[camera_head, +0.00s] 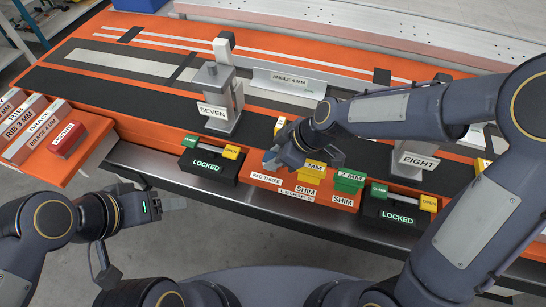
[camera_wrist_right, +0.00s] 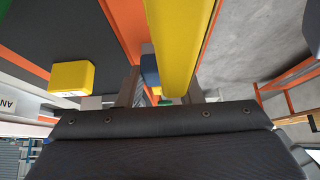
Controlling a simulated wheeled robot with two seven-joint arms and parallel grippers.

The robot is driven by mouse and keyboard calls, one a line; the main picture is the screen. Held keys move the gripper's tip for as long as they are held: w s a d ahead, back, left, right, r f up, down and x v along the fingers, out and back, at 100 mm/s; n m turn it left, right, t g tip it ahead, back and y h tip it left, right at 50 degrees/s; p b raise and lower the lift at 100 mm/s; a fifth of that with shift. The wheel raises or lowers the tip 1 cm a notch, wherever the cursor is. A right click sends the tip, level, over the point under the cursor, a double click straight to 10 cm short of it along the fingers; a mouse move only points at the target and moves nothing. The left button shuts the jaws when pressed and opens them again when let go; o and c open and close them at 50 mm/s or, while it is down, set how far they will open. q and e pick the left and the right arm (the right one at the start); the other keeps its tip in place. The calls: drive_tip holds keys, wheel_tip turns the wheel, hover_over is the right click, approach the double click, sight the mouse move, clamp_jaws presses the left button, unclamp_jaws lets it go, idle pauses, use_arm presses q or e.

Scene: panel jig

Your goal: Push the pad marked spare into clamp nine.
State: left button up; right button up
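No pad marked spare and no clamp marked nine can be read in either view. Clamp seven (camera_head: 218,98) stands upright at the middle of the orange-framed panel, and clamp eight (camera_head: 414,160) stands to the right, partly behind my right arm. My right gripper (camera_head: 281,161) points down over the orange tray behind the label PAD THREE (camera_head: 267,179). In the wrist view its fingers (camera_wrist_right: 163,92) stand apart, with a blue piece (camera_wrist_right: 150,70) showing between them; contact is unclear.
The tray holds a yellow shim (camera_head: 312,171) and a green 2 mm shim (camera_head: 349,180). Black boxes reading LOCKED stand left (camera_head: 208,167) and right (camera_head: 396,212) of it. An orange side shelf (camera_head: 84,160) carries labelled blocks. A metal angle (camera_head: 289,83) lies on the panel.

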drive_tip(key=c, duration=0.5)
drive_tip(key=shift+r+p, duration=0.35)
drive_tip(key=shift+r, duration=0.4)
drive_tip(key=shift+r+p, duration=0.55)
drive_tip(key=shift+r, duration=0.35)
drive_tip(key=shift+f+b, duration=1.65)
drive_tip(key=shift+b, duration=0.25)
drive_tip(key=o, duration=1.1)
drive_tip(key=shift+o, duration=0.2)
drive_tip(key=shift+r, duration=0.15)
